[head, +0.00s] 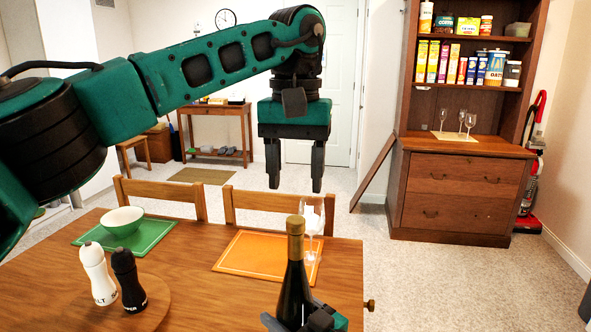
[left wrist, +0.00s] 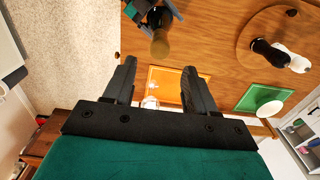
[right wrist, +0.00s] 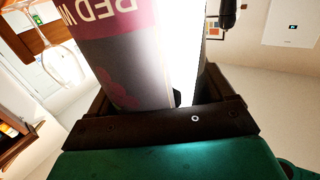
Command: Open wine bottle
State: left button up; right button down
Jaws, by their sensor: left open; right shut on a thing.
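The dark wine bottle (head: 293,287) stands upright at the table's front, with a brown-gold top (head: 295,225). My right gripper (head: 308,320) is shut around its lower body, partly cut off by the frame. In the right wrist view the bottle (right wrist: 125,60) fills the jaws, its "RED W…" label showing. My left gripper (head: 296,182) is open and empty, fingers pointing down, above the bottle top and apart from it. In the left wrist view the bottle top (left wrist: 160,42) lies beyond the open fingertips (left wrist: 160,68).
A wine glass (head: 313,213) stands close behind the bottle by the orange placemat (head: 250,262). White (head: 97,272) and black (head: 128,280) shakers stand on a round board at left. A white bowl (head: 122,220) sits on a green placemat. Chairs (head: 160,190) line the far side.

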aim_at(295, 220)
pick_arm(q)
notch_tip(295, 220, down, 7)
jog(key=shift+r, duration=0.1)
jog(key=shift+c, duration=0.2)
